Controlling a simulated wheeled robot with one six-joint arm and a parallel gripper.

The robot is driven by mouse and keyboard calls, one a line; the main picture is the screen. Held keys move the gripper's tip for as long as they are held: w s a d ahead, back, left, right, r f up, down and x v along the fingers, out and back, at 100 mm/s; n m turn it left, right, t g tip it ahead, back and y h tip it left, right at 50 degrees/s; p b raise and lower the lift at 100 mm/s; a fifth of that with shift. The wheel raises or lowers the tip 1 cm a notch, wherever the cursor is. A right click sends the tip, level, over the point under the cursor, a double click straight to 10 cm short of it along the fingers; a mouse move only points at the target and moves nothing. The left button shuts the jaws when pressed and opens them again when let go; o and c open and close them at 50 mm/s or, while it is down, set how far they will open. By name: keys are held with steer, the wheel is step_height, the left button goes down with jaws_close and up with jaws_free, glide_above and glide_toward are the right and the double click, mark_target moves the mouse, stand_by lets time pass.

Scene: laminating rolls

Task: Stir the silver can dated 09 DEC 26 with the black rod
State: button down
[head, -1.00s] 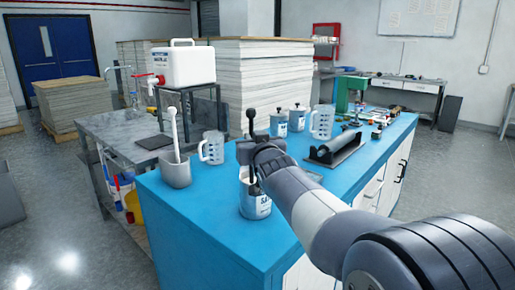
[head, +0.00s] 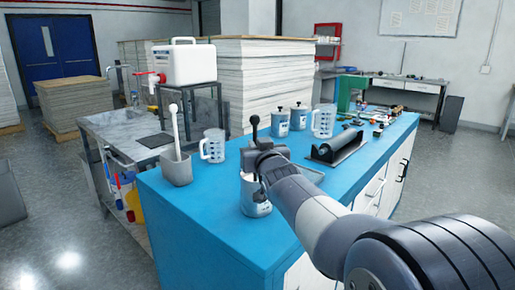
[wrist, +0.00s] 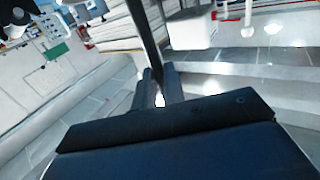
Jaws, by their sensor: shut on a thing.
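My gripper (head: 258,158) is shut on the black rod (head: 255,129), whose knobbed top stands above it in the head view. In the wrist view the rod (wrist: 145,35) rises from between the two fingers (wrist: 157,92). A silver can (head: 250,206) stands directly below my gripper at the near edge of the blue bench. My gripper and arm hide part of its rim and most of its label, and no date is readable. The rod's lower end is hidden, though it appears to reach down to the can. Two more labelled cans (head: 280,124) (head: 298,118) stand farther back.
A grey pot (head: 176,172) holding a white-handled tool and a measuring jug (head: 213,147) stand left. Another jug (head: 323,121) and a roller in a dark stand (head: 337,147) stand right. The blue bench top (head: 215,215) is clear at the front left.

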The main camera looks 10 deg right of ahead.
steer(key=shift+s+d+r, duration=0.15)
steer(key=shift+s+r, duration=0.05)
steer(key=shift+s, duration=0.05)
step_height(320, 180, up, 12)
steer(key=p, duration=1.1)
stand_by(0.6)
step_height(320, 180, up, 4)
steer(key=p, duration=0.3)
steer(key=shift+f+p, duration=0.1)
steer(key=shift+p, duration=0.25)
stand_by(0.7)
